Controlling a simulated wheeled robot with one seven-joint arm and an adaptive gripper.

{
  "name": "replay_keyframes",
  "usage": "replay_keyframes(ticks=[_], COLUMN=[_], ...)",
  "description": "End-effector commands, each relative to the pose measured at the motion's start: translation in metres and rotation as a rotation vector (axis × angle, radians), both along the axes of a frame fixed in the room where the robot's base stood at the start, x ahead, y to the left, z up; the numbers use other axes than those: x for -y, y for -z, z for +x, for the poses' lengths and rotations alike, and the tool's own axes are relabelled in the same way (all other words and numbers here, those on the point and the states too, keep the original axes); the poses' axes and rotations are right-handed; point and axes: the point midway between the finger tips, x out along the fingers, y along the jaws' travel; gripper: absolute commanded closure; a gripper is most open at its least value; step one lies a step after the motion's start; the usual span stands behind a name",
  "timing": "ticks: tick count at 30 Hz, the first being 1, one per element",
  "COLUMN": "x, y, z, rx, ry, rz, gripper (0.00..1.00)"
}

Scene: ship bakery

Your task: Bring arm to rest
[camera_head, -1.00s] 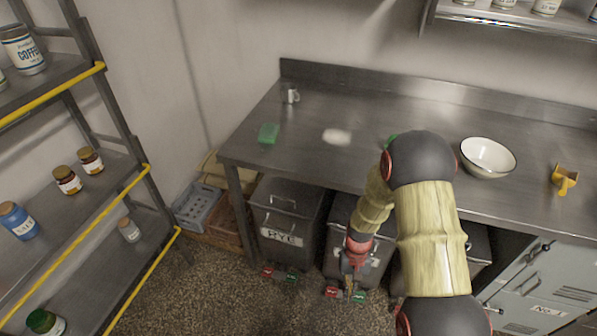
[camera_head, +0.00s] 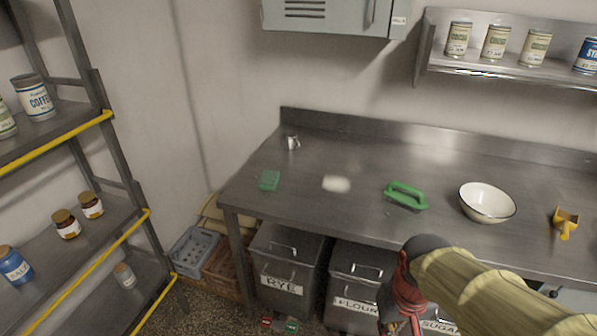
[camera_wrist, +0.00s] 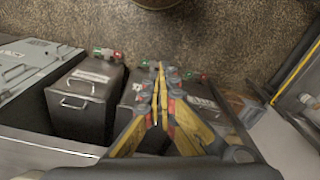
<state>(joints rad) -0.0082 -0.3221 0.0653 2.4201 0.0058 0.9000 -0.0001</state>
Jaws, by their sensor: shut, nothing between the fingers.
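My gripper shows in the wrist view (camera_wrist: 158,95), with its yellow and grey fingers drawn together and nothing between them. It points down toward the speckled floor in front of the bins. In the head view my arm comes in at the lower right, and its red wrist part is in front of the flour and sugar bins. The fingertips are cut off or hidden at the bottom edge there.
Below stand a rye bin (camera_head: 285,270) and a flour bin (camera_head: 352,290). A shelf rack (camera_head: 75,215) stands left.

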Motion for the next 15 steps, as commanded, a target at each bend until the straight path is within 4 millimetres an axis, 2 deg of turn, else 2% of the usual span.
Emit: replay_keyframes(ticks=[1,9,12,15], x=[0.001,0.003,0.003,0.003], y=[-0.013,-0.075,-0.096,-0.109], z=[-0.006,-0.027,-0.03,-0.032], rx=[0.045,0.275,0.348,0.391], ry=[-0.001,0.003,0.004,0.005], rz=[-0.002,-0.004,-0.004,-0.004], gripper=[1.0,1.0,1.0,1.0])
